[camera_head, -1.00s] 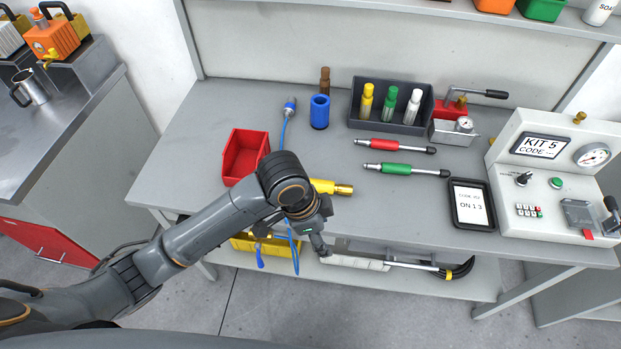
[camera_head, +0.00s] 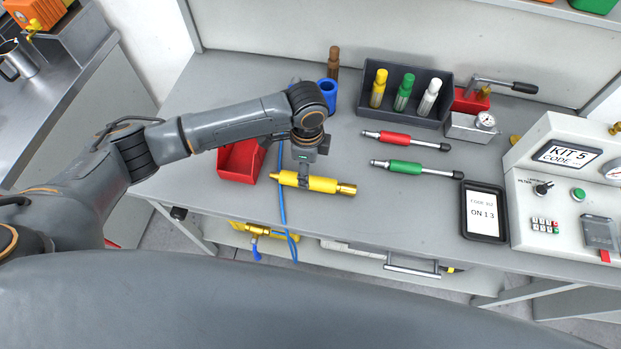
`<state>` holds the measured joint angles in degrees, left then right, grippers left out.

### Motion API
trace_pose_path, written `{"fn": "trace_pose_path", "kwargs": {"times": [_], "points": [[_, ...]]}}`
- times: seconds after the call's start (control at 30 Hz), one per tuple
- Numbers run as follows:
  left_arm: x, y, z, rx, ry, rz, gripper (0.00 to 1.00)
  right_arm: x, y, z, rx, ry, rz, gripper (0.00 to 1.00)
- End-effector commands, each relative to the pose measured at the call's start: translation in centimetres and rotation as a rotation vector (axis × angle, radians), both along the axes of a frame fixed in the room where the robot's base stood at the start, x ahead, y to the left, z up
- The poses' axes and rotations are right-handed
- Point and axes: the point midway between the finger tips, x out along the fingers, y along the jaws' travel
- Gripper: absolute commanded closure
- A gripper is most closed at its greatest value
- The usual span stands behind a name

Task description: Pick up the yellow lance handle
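The yellow lance handle (camera_head: 328,185), a yellow cylinder with a brass end, lies along the front part of the bench, near the edge. My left gripper (camera_head: 304,177) points down at the handle from above, at its left-middle part. Its fingertips are at or against the handle; the wrist hides most of them, so I cannot tell if they are open or closed around it. My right gripper is not in view.
A red bin (camera_head: 240,161) stands left of the handle, and a blue hose (camera_head: 281,205) hangs over the edge beside it. Red (camera_head: 394,138) and green (camera_head: 409,167) handles lie to the right. A tablet (camera_head: 483,212) and test box (camera_head: 560,195) stand farther right.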

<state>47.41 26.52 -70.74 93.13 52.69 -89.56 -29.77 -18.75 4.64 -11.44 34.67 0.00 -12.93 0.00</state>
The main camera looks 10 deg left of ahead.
Motion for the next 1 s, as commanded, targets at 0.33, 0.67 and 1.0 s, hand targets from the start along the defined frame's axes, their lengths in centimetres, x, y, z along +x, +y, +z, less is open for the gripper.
{"fn": "trace_pose_path", "kwargs": {"times": [0.33,0.67,1.0], "points": [[0.1,0.1,-3.0,0.002,0.001,0.001,0.37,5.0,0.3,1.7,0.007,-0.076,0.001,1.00],[0.3,0.1,-6.6,0.000,-0.002,0.000,0.37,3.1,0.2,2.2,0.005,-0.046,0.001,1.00],[0.3,0.1,-6.6,-0.001,-0.002,-0.001,0.68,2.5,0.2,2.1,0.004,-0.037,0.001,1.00]]}}
